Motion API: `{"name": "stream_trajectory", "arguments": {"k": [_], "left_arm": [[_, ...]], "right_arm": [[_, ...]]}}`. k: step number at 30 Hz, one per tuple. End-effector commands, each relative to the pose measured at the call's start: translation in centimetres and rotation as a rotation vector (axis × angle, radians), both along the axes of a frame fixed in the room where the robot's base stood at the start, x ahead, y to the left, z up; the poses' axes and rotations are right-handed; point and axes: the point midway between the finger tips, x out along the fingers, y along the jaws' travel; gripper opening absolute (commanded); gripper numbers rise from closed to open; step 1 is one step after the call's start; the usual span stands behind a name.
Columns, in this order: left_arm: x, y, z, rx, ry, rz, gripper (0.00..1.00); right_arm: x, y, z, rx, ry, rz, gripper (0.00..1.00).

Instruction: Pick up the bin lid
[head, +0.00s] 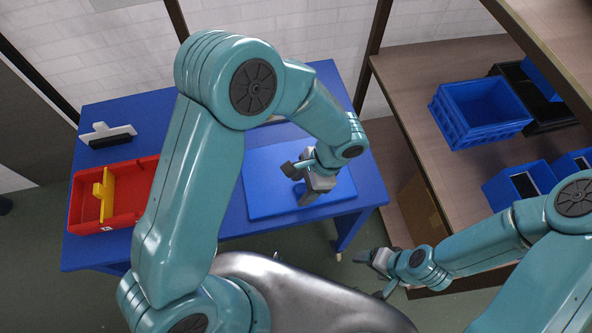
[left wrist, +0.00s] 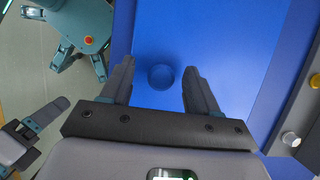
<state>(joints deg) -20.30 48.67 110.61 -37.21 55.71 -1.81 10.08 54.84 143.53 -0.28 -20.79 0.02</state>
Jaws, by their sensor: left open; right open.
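The bin lid (head: 262,190) is a flat blue panel lying on the right part of the blue table. In the left wrist view the lid (left wrist: 225,40) fills the middle, with a round blue knob (left wrist: 161,77) on it. My left gripper (head: 301,181) is over the lid, open and empty. In the left wrist view its two fingers (left wrist: 159,78) stand on either side of the knob, with gaps showing. Contact or height above the lid cannot be told. My right gripper (head: 377,272) is open and empty, off the table to the lower right.
The blue table (head: 110,252) also holds a red bin (head: 128,215) with a yellow divider-like piece (head: 105,193) and a white-and-black brush-like tool (head: 107,135). A wooden shelf (head: 425,85) on the right carries blue crates (head: 480,112). Floor is clear between table and shelf.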

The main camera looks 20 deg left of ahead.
Motion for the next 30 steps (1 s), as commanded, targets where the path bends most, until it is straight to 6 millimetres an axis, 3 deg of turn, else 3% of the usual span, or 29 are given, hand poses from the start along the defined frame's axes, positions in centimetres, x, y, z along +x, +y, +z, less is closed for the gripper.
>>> {"name": "stream_trajectory", "arguments": {"k": [9, 11, 15, 25, 30], "left_arm": [[-0.1, 0.3, -0.9, 0.0, 0.0, 0.001, 0.6], [-0.1, 0.3, -0.9, 0.0, 0.0, 0.0, 0.44], [-0.1, 0.3, -0.9, 0.0, 0.0, 0.0, 0.0], [-0.1, 0.3, -0.7, 0.0, -0.001, 0.0, 0.0], [0.0, 0.3, 1.0, -0.002, -0.005, 0.0, 0.0]], "right_arm": [[0.0, 0.0, 0.1, 0.0, 0.0, 0.0, 0.78], [0.0, 0.0, 0.1, 0.0, 0.0, 0.0, 0.78], [0.0, 0.0, 0.0, 0.0, 0.0, 0.0, 0.78], [0.0, 0.0, 0.0, 0.0, 0.0, 0.0, 0.78], [0.0, 0.0, -0.1, 0.0, 0.0, 0.0, 0.78]]}}
